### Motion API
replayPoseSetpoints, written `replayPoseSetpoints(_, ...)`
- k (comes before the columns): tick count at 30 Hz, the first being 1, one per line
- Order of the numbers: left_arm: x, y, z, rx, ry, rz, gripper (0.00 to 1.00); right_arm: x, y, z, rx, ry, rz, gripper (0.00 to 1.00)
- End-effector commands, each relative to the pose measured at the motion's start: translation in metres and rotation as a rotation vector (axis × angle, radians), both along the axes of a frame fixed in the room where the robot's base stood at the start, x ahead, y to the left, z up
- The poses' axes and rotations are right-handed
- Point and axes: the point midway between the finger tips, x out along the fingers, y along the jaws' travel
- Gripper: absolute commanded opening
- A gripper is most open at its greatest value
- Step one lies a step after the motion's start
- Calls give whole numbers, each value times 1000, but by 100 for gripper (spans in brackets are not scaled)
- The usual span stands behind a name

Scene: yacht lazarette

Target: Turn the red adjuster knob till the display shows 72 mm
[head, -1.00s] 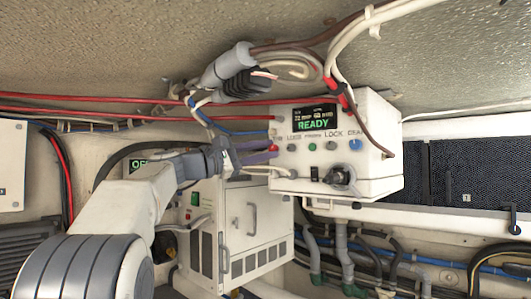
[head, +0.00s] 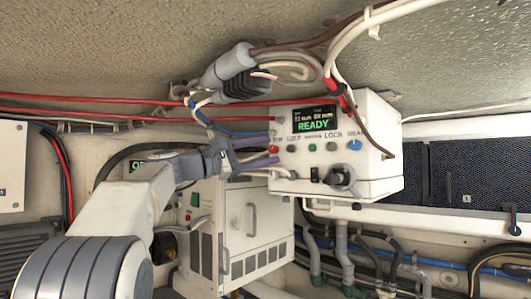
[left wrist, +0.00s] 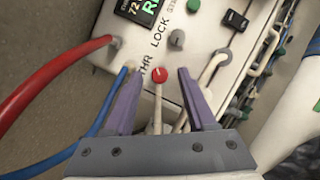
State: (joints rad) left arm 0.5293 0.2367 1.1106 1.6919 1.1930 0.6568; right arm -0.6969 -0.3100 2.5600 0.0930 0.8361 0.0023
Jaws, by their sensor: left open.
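The red knob (head: 274,149) is at the left end of the control row on a white box. In the left wrist view the red knob (left wrist: 159,76) lies between my left gripper's purple fingers, with a gap on each side. My left gripper (head: 270,151) is open at the box's left front and holds nothing; it also shows in the left wrist view (left wrist: 158,73). The display (head: 315,119) reads READY in green, with smaller figures above that are hard to read. In the left wrist view the display (left wrist: 140,12) is cut off and shows "72". My right gripper is not in view.
Other small controls, a grey knob (left wrist: 177,39) and a blue knob (head: 355,145) among them, share the panel. Red and blue cables pass left of the fingers.

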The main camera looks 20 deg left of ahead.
Motion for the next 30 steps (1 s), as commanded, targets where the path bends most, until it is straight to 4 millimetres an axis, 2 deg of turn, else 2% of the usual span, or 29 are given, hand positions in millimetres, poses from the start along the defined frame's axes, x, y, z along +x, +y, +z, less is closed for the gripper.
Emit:
replayPoseSetpoints(9,-42,36,-16,1,-1,6,56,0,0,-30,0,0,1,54)
replayPoseSetpoints(15,-67,56,-20,0,0,2,56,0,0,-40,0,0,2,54)
replayPoseSetpoints(21,-77,64,-20,1,1,0,56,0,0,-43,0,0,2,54)
replayPoseSetpoints(30,-77,64,-20,1,1,0,56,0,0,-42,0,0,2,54)
